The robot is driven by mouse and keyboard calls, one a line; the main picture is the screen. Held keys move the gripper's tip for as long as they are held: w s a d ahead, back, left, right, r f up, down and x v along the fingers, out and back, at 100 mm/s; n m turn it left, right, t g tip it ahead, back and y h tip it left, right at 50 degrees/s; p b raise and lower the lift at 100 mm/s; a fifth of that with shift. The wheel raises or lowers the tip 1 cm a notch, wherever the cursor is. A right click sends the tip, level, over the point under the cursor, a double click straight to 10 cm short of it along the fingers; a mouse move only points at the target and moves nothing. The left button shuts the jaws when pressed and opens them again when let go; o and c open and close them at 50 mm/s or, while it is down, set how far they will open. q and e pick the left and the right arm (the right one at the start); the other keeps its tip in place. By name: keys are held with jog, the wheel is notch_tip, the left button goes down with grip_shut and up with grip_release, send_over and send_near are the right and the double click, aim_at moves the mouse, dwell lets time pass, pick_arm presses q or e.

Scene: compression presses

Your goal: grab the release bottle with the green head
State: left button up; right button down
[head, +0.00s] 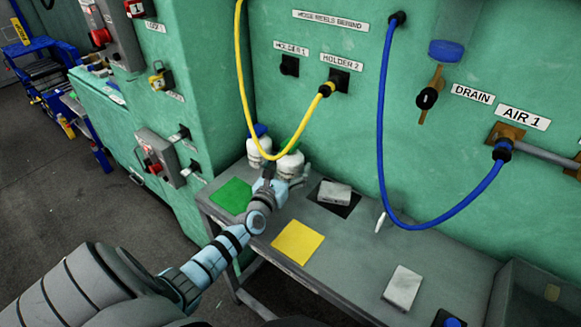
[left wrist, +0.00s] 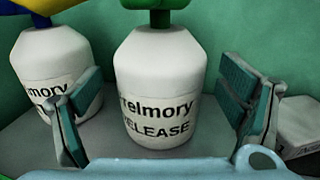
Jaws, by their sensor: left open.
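The release bottle with the green head (head: 289,164) stands upright on the grey bench by the green wall. In the left wrist view its white body (left wrist: 160,85) is labelled "RELEASE", and only the lower part of its green head shows. A second white bottle with a blue head (head: 259,146) stands just to its left; it also shows in the left wrist view (left wrist: 55,60). My left gripper (left wrist: 160,115) is open, with one finger on each side of the green-headed bottle. The left finger overlaps the blue-headed bottle in that view; whether they touch I cannot tell. My right gripper is not in view.
A green mat (head: 231,196) and a yellow mat (head: 298,242) lie on the bench (head: 350,262). A grey block (head: 335,192) sits on a black mat right of the bottles. A yellow hose (head: 243,90) hangs close above the bottles, and a blue hose (head: 379,130) hangs farther right.

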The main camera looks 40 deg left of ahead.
pick_arm(q)
jog(key=shift+w+a+f+b, duration=0.15)
jog(key=shift+w+b, duration=0.15)
jog(key=shift+w, duration=0.65)
jog(key=c, duration=1.6)
jog(key=shift+o, duration=0.2)
jog(key=shift+r, duration=0.25)
